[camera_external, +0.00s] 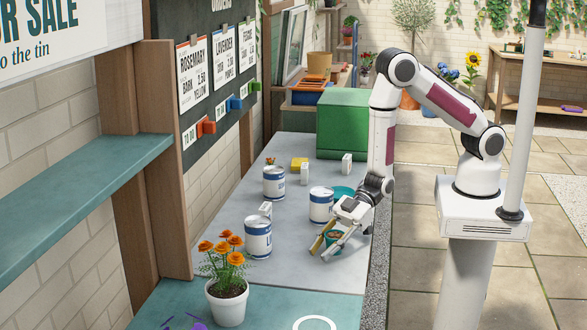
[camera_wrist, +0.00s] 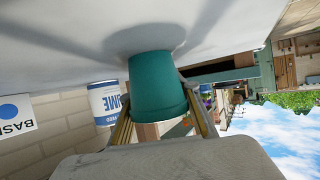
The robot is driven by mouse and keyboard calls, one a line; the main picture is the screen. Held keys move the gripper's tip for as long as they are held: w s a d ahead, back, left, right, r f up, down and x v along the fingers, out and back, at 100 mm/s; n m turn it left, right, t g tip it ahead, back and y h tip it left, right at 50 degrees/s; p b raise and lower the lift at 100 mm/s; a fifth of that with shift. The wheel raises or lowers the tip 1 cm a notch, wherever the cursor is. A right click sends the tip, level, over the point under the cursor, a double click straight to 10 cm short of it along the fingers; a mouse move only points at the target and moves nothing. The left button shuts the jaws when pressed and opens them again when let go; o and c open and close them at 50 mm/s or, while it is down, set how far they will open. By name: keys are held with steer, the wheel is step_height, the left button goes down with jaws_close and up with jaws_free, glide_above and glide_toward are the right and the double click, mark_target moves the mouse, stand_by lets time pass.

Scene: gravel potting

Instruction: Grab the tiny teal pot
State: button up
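Blue-and-white tins (camera_external: 258,238), (camera_external: 321,206) and (camera_external: 274,183) stand left of and behind the pot. A larger teal item (camera_external: 343,191) lies behind my gripper. A green box (camera_external: 345,123) is at the back. A potted orange flower (camera_external: 227,300) stands in front.

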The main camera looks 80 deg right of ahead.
jaws_close()
step_height(320, 180, up, 10)
stand_by(1.1)
